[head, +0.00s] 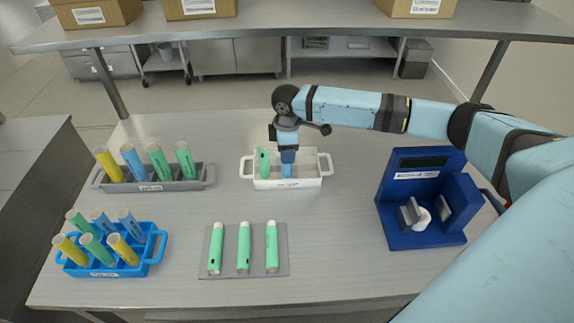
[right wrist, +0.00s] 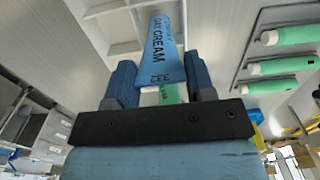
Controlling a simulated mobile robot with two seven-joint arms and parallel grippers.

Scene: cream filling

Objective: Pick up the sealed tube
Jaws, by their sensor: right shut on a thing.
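My right gripper (head: 287,156) is above the white two-handled tray (head: 308,183) at the middle of the table. In the right wrist view, its fingers (right wrist: 160,80) are shut on a blue tube (right wrist: 162,48) marked DAY CREAM. The lower part of the blue tube also shows in the head view (head: 286,171), at the tray. I cannot tell whether it touches the tray floor. A green tube (head: 264,161) stands in the tray's left part, close beside the gripper. My left gripper is out of view.
A grey rack (head: 200,183) and a blue rack (head: 148,262) with several tubes stand at left. Several green tubes lie on a grey mat (head: 258,269) in front. A dark blue machine (head: 397,235) stands at right. A shelf (head: 290,27) with boxes crosses above.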

